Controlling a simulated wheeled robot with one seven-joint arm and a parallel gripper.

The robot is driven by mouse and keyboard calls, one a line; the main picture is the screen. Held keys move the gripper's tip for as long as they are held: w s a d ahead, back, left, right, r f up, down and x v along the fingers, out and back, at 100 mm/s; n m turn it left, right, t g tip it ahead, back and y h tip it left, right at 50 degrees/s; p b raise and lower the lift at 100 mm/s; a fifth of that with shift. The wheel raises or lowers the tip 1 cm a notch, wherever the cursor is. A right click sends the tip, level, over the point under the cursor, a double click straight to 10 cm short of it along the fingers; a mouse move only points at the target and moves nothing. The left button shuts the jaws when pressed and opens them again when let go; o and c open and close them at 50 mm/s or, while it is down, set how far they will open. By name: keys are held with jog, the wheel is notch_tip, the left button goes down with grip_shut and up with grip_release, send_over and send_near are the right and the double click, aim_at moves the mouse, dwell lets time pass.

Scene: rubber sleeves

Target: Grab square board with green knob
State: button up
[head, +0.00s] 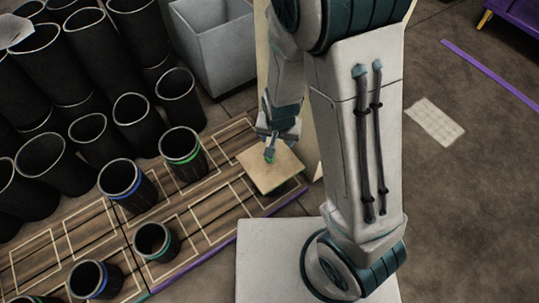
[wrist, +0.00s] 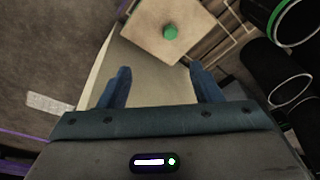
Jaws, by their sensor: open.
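The square board (head: 281,174) is pale tan and lies at the right end of the wooden slatted platform in the head view. Its round green knob (head: 269,158) is partly hidden by my gripper (head: 270,148), which is just over it in that view. In the wrist view the board (wrist: 146,43) is at the top, with the whole green knob (wrist: 170,32) showing. My gripper (wrist: 159,88) is open there, its two blue fingers apart with nothing between them. The knob appears beyond the fingertips, not between them.
Black rubber sleeves, some with green (head: 181,146) or blue bands (head: 120,180), stand on the platform (head: 190,202) left of the board. Several taller black sleeves crowd the far left. A grey bin (head: 215,45) stands behind. A pale patch (head: 435,121) lies on open floor at right.

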jog(key=a+f+t+h, duration=0.1)
jog(key=a+f+t, duration=0.25)
jog(key=f, duration=0.95)
jog(key=b, duration=0.2)
send_near(270, 160)
jog(key=shift+t, duration=0.25)
jog(key=x, duration=0.4)
jog(key=shift+w+a+f, duration=0.25)
jog(key=shift+w, duration=0.15)
jog(key=shift+b+x, duration=1.3)
jog(key=shift+x, duration=1.85)
jog(key=shift+w+d+r, duration=0.1)
jog(key=shift+w+d, duration=0.05)
jog(key=shift+d, duration=0.05)
grip_shut()
